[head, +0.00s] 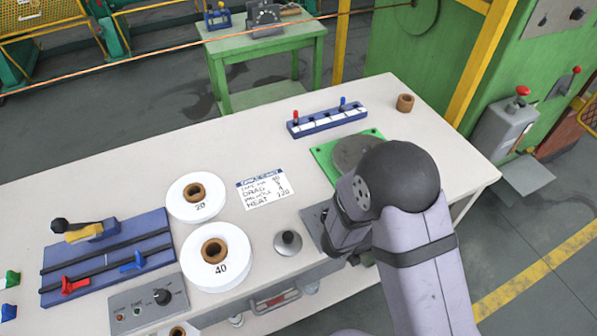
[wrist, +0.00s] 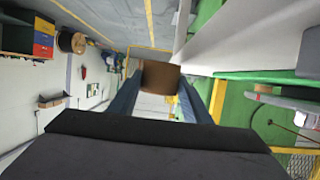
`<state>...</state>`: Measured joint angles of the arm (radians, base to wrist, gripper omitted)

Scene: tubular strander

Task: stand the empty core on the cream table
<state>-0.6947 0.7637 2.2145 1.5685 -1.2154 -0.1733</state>
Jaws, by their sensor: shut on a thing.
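My gripper (wrist: 161,80) is shut on a brown core (wrist: 160,77) in the wrist view, with one blue-grey finger on each side of it. In the head view my arm's dark wrist is at the front right of the cream table (head: 340,115), and it hides the gripper and the held core. I cannot tell how far the held core is from the table top. Another small brown core (head: 405,103) stands upright on the table's far right part.
A green plate with a grey disc (head: 355,152) lies beside my wrist. A blue rack (head: 327,118) with red and blue pegs stands behind it. Two white spools (head: 217,257), a printed card (head: 265,188) and a grey knob (head: 288,242) are left. The table's back middle is clear.

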